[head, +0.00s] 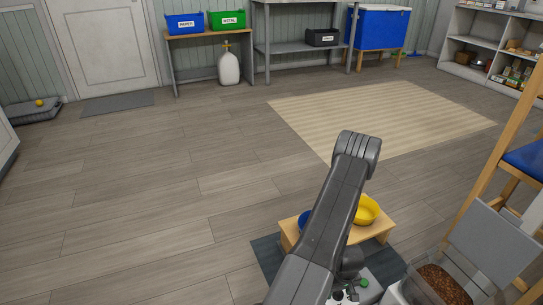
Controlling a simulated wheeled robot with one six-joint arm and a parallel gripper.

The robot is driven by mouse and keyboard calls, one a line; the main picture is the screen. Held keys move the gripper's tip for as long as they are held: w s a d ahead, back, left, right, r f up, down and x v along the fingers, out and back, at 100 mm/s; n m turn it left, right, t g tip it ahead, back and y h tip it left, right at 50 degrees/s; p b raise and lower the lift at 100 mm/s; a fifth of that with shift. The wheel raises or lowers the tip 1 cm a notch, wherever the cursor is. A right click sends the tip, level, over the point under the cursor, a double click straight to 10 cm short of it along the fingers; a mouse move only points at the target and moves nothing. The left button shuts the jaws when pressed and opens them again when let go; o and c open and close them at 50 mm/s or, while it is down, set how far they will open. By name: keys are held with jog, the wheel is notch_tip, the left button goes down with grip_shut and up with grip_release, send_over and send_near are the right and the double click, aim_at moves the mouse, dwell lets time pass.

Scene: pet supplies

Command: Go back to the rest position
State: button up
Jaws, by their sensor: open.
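My arm rises from the bottom of the head view and bends at a rounded grey joint in front of the floor and a small wooden bowl stand (375,232). My gripper cannot be made out; the arm's own links hide what lies behind them. A yellow bowl (366,210) sits on the stand, right of the arm. A blue bowl (304,219) shows partly at the arm's left edge.
A dark mat (268,258) lies under the stand. A clear bin of brown kibble (443,284) and a wooden chair with a blue seat (525,160) stand at right. A beige rug (390,118) lies beyond.

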jog(key=m+p, duration=0.1)
jog(key=m, duration=0.4)
jog(key=shift+m, duration=0.4)
